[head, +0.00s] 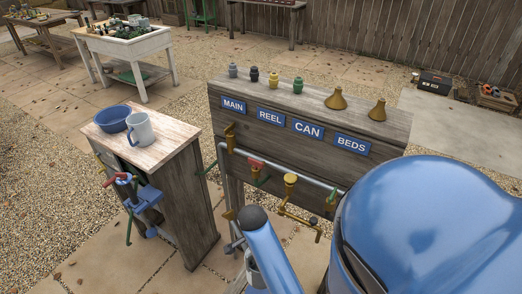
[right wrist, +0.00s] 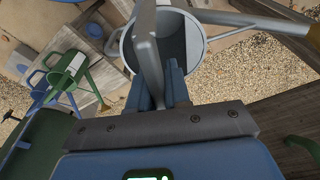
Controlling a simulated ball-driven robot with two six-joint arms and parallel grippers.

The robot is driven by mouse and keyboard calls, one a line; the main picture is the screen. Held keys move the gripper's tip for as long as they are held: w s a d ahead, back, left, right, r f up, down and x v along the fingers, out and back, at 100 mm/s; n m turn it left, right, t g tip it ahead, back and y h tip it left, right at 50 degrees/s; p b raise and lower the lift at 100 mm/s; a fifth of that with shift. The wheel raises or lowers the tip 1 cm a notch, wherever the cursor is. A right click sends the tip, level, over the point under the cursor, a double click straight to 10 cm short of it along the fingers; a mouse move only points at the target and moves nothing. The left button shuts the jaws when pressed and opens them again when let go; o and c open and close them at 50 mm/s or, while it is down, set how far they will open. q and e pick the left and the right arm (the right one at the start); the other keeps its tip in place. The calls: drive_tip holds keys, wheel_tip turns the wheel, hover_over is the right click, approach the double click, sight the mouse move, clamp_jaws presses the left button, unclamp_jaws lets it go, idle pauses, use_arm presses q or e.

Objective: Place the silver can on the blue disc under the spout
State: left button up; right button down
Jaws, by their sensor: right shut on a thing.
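The silver can (right wrist: 197,40) shows in the right wrist view, with its open mouth towards the camera. My right gripper (right wrist: 160,88) is shut on the can's upright grey handle (right wrist: 150,50). In the head view a small grey piece, apparently the can (head: 252,270), shows beside my blue arm, which hides the rest and the gripper. A brass spout pipe (head: 298,218) sticks out low on the wooden panel, near the can. A grey pipe with a brass end (right wrist: 262,20) passes beside the can's rim in the wrist view. I cannot make out the blue disc. My left gripper is not in view.
The wooden panel (head: 227,124) carries MAIN, REEL, CAN and BEDS labels, a pipe and coloured valves. The wrist view shows a green can (right wrist: 68,68) at left.

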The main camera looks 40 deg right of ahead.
wheel_tip(320, 180, down, 19)
drive_tip(key=shift+b, duration=0.6)
drive_tip(key=shift+f, duration=0.2)
drive_tip(key=c, duration=1.1)
unclamp_jaws()
drive_tip(key=shift+r, duration=0.1)
drive_tip(key=a+r+n+t, duration=0.1)
drive_tip(key=r, duration=0.2)
drive_tip(key=a+r+n+t, duration=0.1)
drive_tip(key=r, duration=0.3)
drive_tip(key=a+r+n+p, duration=0.1)
drive_tip(key=r, duration=0.2)
drive_tip(key=shift+s+a+r+t, duration=0.15)
drive_tip(key=shift+a+r+t, duration=0.15)
drive_tip(key=shift+r+t, duration=0.1)
drive_tip(key=n+t, duration=0.1)
drive_tip(key=a+n+t, duration=0.1)
drive_tip(key=a+r+n+t, duration=0.1)
drive_tip(key=shift+s+n, duration=0.3)
wheel_tip(320, 180, up, 22)
drive_tip(key=n+t+y, duration=0.2)
drive_tip(key=n+t, duration=1)
drive_tip(key=n, duration=0.1)
hover_over(250, 274)
drive_tip(key=s+a, duration=0.6)
drive_tip(key=s, duration=0.4)
drive_tip(key=shift+a+r, duration=0.15)
